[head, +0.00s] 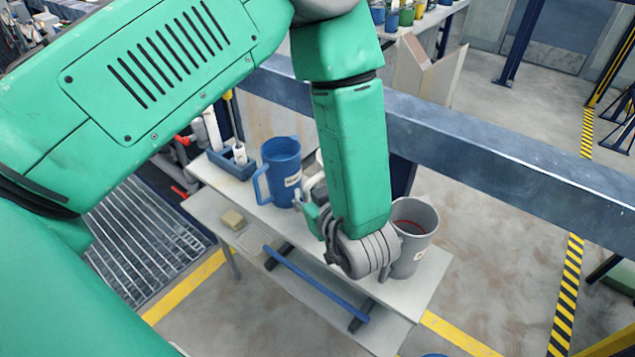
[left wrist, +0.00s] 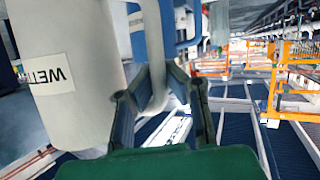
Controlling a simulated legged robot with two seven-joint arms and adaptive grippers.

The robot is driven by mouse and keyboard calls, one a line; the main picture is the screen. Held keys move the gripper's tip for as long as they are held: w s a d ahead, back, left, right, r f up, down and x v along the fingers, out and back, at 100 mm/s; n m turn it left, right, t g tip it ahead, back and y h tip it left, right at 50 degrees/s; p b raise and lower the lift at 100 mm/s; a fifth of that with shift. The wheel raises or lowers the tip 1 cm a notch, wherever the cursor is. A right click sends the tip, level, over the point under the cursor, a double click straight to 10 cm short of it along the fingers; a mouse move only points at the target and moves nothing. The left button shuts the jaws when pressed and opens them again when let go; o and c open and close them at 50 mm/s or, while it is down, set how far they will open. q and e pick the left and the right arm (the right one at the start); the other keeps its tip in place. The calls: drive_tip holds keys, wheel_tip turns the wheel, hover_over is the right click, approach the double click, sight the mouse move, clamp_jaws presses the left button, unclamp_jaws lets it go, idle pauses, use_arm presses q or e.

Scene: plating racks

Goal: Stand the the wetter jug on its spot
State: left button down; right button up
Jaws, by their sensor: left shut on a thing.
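The wetter jug is white with a label whose letters begin "WETT"; it fills the left of the left wrist view (left wrist: 75,85). In the head view my left arm hides nearly all of it; a sliver of white (head: 319,158) shows beside the blue jug. My left gripper (left wrist: 162,90) is shut on the jug's white handle, with one finger on each side. In the head view the gripper (head: 316,208) is partly hidden under my green forearm, over the bench. Whether the jug's base touches the bench is hidden. No marked spot can be made out. My right gripper is out of view.
A blue jug (head: 281,172) stands close on the left and a grey jug (head: 414,225) close on the right, on the narrow white bench (head: 425,290). A blue rack (head: 232,163) sits at the far left end. A steel beam (head: 470,150) runs behind.

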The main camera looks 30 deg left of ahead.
use_arm(q)
drive_tip(key=shift+a, duration=0.15)
drive_tip(key=shift+s, duration=0.1)
drive_tip(key=shift+d+r+p, duration=0.1)
drive_tip(key=shift+d+p, duration=0.25)
drive_tip(key=shift+d, duration=0.25)
drive_tip(key=shift+a+f+b, duration=0.25)
drive_tip(key=shift+f+b, duration=0.5)
drive_tip(key=shift+f, duration=0.6)
drive_tip(key=shift+a+f+b, duration=0.25)
drive_tip(key=shift+f+b, duration=0.5)
drive_tip(key=shift+f, duration=0.55)
drive_tip(key=shift+d+r, duration=0.1)
drive_tip(key=shift+d, duration=0.35)
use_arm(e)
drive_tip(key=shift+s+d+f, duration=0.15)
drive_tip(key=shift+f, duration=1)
